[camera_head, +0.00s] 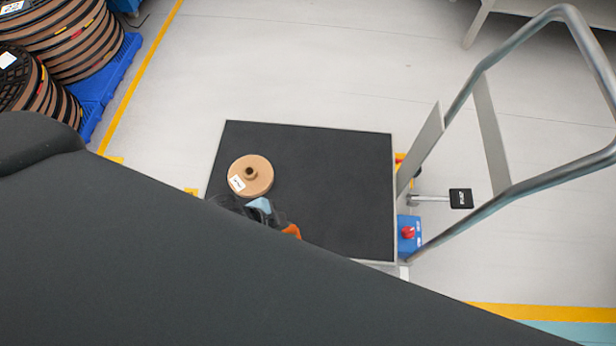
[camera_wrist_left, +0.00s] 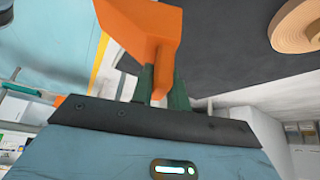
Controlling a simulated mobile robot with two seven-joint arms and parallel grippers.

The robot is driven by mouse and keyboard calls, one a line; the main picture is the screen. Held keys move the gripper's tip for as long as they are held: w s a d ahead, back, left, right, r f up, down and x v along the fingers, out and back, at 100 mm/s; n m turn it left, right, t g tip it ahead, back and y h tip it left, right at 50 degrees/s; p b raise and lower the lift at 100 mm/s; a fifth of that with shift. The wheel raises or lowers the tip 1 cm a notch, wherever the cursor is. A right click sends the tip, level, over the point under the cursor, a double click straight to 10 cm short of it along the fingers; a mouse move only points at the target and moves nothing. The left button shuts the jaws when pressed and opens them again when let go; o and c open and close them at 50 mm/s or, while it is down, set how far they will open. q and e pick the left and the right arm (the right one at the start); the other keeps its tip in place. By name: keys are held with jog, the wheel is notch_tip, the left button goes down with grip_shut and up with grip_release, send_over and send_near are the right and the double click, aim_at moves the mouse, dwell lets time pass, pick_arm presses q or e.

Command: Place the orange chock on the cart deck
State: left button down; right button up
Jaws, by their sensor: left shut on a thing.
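The orange chock (camera_head: 292,231) shows as a small piece at the front part of the black cart deck (camera_head: 335,180). My left gripper (camera_head: 278,222) is shut on the chock, and my dark arm hides much of both. In the left wrist view the chock (camera_wrist_left: 140,28) stands out large beyond the gripper (camera_wrist_left: 162,88), its narrow part between the fingers. The dark deck (camera_wrist_left: 215,45) shows behind it. I cannot tell whether the chock touches the deck. My right gripper is not in view.
A tan reel (camera_head: 251,176) lies on the deck's left part, close to my left gripper; it also shows in the left wrist view (camera_wrist_left: 300,28). The deck's middle and right are clear. A metal push handle (camera_head: 490,200) rises at right. Stacked reels (camera_head: 70,35) stand on a blue pallet (camera_head: 105,85).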

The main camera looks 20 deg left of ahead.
pick_arm(q)
jog(key=shift+w, duration=0.2)
jog(key=w+f+b, duration=0.1)
jog(key=w+b, duration=0.1)
jog(key=w, duration=1.3)
jog(key=shift+w+f, duration=0.25)
jog(key=shift+f, duration=0.05)
jog(key=shift+a+f+b, duration=0.15)
jog(key=shift+f+b, duration=0.55)
jog(key=shift+f, duration=1.05)
jog(key=shift+f, duration=0.15)
jog(key=c, duration=1.4)
grip_release()
jog(key=shift+o, duration=0.2)
